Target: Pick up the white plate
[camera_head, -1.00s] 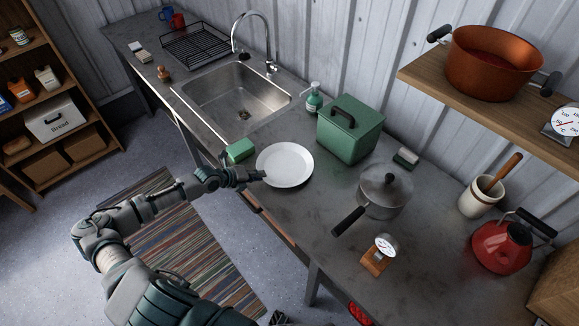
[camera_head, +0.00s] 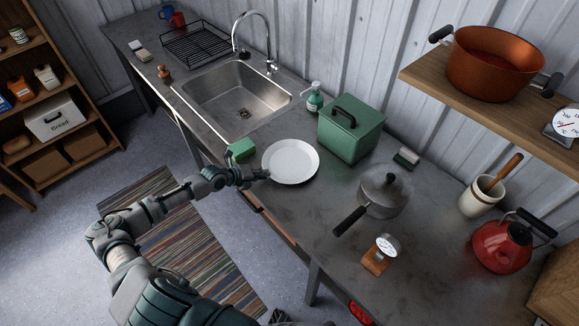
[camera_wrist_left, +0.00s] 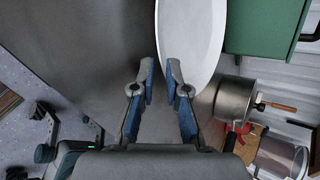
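The white plate (camera_head: 291,161) lies on the grey counter, between the sink and the green box, in the head view. My left gripper (camera_head: 264,174) is at the plate's left rim, low over the counter. In the left wrist view the plate (camera_wrist_left: 200,35) is seen at a steep slant, with its left edge near the fingertips (camera_wrist_left: 160,70). The blue-padded fingers lean toward each other with a narrow gap between their tips. The rim shows just beyond this gap; contact is hard to tell.
A green box (camera_head: 350,130) stands close behind the plate.

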